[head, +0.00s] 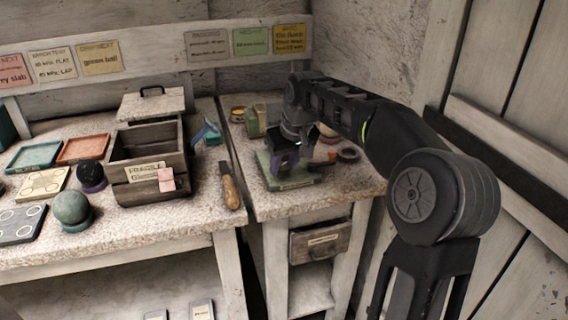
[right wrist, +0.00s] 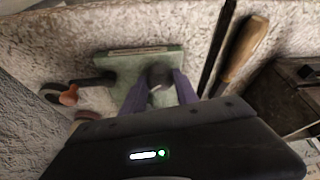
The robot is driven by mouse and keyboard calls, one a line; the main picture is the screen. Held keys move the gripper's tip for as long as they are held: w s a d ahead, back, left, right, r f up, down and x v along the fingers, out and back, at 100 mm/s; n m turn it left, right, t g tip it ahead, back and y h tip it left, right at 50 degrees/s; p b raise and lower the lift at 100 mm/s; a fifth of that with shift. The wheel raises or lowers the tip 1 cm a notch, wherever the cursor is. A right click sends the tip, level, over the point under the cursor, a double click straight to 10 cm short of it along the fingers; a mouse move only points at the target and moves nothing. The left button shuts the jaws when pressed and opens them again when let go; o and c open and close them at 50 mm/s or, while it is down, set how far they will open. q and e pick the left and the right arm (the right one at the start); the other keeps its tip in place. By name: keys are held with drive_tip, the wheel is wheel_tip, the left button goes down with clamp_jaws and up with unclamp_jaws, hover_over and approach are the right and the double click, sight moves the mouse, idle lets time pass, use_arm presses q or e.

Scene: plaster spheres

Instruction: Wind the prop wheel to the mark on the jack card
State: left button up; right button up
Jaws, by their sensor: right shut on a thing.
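My right gripper (head: 284,160) is over a green base plate (head: 294,183) on the right-hand bench. In the right wrist view its purple-grey fingers (right wrist: 160,92) are shut around a dark grey round knob (right wrist: 160,74), which appears to be the prop wheel. The green plate (right wrist: 118,66) lies beneath it, with a pale label along one edge. The gripper hides most of the wheel in the head view, and I cannot make out a mark on it. A yellow card (head: 290,39) is on the wall rail; I cannot tell whether it is the jack card. My left gripper is not in view.
A dark ring (head: 348,155) and small orange item (head: 332,155) lie right of the plate. A wooden-handled tool (head: 230,188) lies left, near a wooden crate (head: 130,182). A green ball (head: 71,207) and trays are farther left. A door stands close on the right.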

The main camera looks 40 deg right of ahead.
clamp_jaws()
drive_tip(key=shift+r+m, duration=0.1)
drive_tip(key=shift+m, duration=0.3)
drive_tip(key=m, duration=0.1)
drive_tip(key=m+h, duration=0.1)
drive_tip(key=shift+w+a+m+p, duration=0.1)
drive_tip(key=shift+a+m+p, duration=0.1)
drive_tip(key=shift+m+p, duration=0.2)
drive_tip(key=m+h, duration=0.1)
drive_tip(key=m, duration=0.1)
drive_tip(key=m+g+h+p, duration=0.1)
drive_tip(key=m, duration=0.2)
drive_tip(key=shift+w+a+g, duration=0.1)
drive_tip(key=shift+w+g, duration=0.05)
drive_tip(key=shift+g, duration=0.15)
drive_tip(key=m+p, duration=0.1)
drive_tip(key=m, duration=0.1)
drive_tip(key=m+g+p, duration=0.1)
drive_tip(key=m, duration=0.1)
drive_tip(key=shift+w+a+r+m+g+h, duration=0.1)
drive_tip(key=shift+w+m+g+h, duration=0.05)
drive_tip(key=shift+m+g+h, duration=0.2)
drive_tip(key=shift+w+m+g+p, duration=0.1)
drive_tip(key=shift+m+g+p, duration=0.8)
drive_tip(key=shift+m, duration=1.15)
